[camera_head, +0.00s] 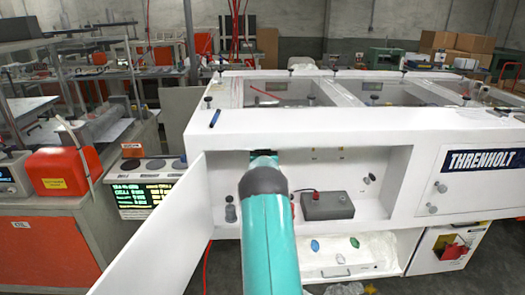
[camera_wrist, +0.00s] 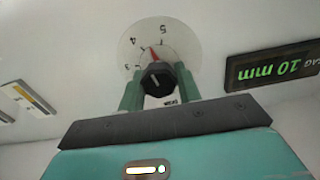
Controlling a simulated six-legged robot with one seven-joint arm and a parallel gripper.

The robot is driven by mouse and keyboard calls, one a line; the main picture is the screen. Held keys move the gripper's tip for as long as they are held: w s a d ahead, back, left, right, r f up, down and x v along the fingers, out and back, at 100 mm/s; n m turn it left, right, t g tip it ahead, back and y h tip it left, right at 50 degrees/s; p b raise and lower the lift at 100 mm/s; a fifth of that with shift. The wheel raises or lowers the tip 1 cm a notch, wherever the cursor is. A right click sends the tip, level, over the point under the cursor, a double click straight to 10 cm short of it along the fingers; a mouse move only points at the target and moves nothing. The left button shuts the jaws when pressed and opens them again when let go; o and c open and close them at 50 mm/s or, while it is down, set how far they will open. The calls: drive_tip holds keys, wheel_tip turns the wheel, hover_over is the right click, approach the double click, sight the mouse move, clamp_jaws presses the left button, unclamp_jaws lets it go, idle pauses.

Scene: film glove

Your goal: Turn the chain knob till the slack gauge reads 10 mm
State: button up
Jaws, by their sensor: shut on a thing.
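The chain knob (camera_wrist: 158,77) is black and ribbed, with a pale line on its face. It sits on a round white dial (camera_wrist: 135,48) with printed numbers and a red pointer near the 4. My gripper (camera_wrist: 160,87) has its two green fingers on either side of the knob, shut on it. The slack gauge (camera_wrist: 272,66) is a dark display at the right in the wrist view; its green digits read 10 mm. In the head view my teal arm reaches into the open bay of the white machine (camera_head: 400,125) and hides the knob.
An open white door (camera_head: 160,230) stands to the left of my arm. A grey box (camera_head: 327,205) with a red part sits on the bay floor to the right. A dark marker (camera_head: 215,118) lies on the machine's top. A yellow-marked label (camera_wrist: 33,98) is left of the dial.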

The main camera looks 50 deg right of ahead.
idle(0.3)
drive_tip(key=o, duration=1)
drive_tip(key=shift+c, duration=0.2)
drive_tip(key=v, duration=1.4)
